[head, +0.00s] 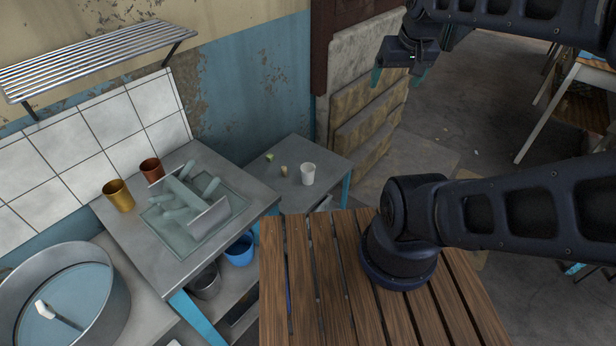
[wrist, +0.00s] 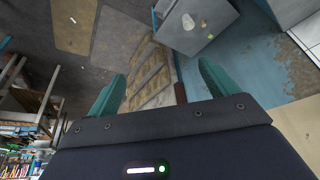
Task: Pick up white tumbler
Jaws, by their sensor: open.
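The white tumbler (head: 308,174) stands upright on a small grey table (head: 330,160) in the corner, near two small pieces of something. In the wrist view the tumbler (wrist: 188,21) shows small near the top edge, on the tabletop. My gripper (head: 399,76) is at the upper right of the head view, raised and well apart from the tumbler. Its teal fingers are spread open with nothing between them, as the wrist view also shows (wrist: 160,78).
A brown cup (head: 151,170) and a yellow cup (head: 118,196) stand by a dish rack (head: 196,205) on the left counter. A blue bucket (head: 240,250) is below. Stone slabs (head: 368,110) lean against the wall right of the small table.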

